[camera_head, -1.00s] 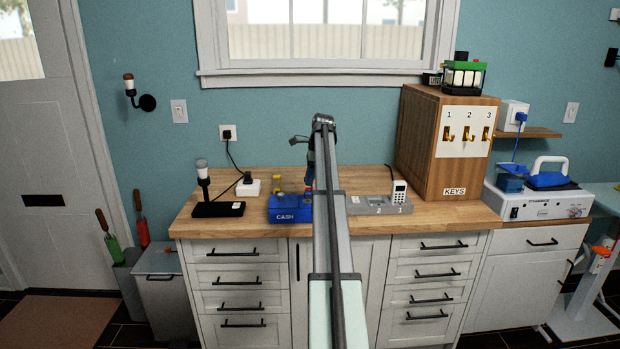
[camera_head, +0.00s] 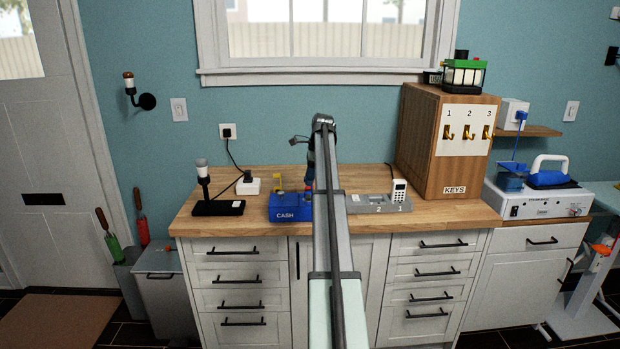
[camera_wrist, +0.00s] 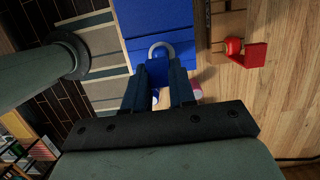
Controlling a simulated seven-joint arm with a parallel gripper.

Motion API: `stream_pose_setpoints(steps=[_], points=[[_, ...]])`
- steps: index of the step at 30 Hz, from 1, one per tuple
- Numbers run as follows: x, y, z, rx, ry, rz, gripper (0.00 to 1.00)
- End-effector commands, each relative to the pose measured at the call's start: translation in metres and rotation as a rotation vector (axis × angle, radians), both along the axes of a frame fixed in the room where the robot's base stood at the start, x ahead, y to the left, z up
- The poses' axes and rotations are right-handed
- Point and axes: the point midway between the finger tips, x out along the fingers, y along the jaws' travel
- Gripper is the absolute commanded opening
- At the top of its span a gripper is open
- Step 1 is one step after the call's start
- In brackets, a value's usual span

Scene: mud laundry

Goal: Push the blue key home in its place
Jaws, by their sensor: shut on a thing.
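The blue cash box (camera_head: 289,215) stands on the wooden counter, left of my arm. In the wrist view the blue cash box (camera_wrist: 158,17) fills the top middle. My gripper (camera_wrist: 158,80) is shut on the blue key (camera_wrist: 157,72), a small blue piece between its two dark fingers. A grey ring (camera_wrist: 166,46) arches just beyond the key, against the box. The key seems to meet the box there, but its shaft is hidden and I cannot tell how deep it sits. In the head view my arm hides the gripper and key.
A grey numbered tray (camera_head: 370,208) with a white keypad device (camera_head: 399,191) stands right of my arm. A black lamp base (camera_head: 218,208) and a white socket block (camera_head: 248,186) stand left. The wooden key cabinet (camera_head: 418,150) stands at the back right. A red piece (camera_wrist: 250,55) lies beside the box.

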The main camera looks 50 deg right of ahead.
Motion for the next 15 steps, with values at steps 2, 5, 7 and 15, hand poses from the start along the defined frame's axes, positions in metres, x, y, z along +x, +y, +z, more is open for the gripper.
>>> stream_pose_setpoints(steps=[2, 5, 7, 15], points=[[0.0, 0.0, -0.0001, 0.0, 0.0, 0.0, 0.0], [-0.0001, 0.0, -0.0006, 0.0, 0.0, 0.0, 0.0], [0.0, 0.0001, -0.0011, 0.0, 0.0, 0.0, 0.0], [0.0, 0.0, -0.0034, 0.0, 0.0, 0.0, 0.0]])
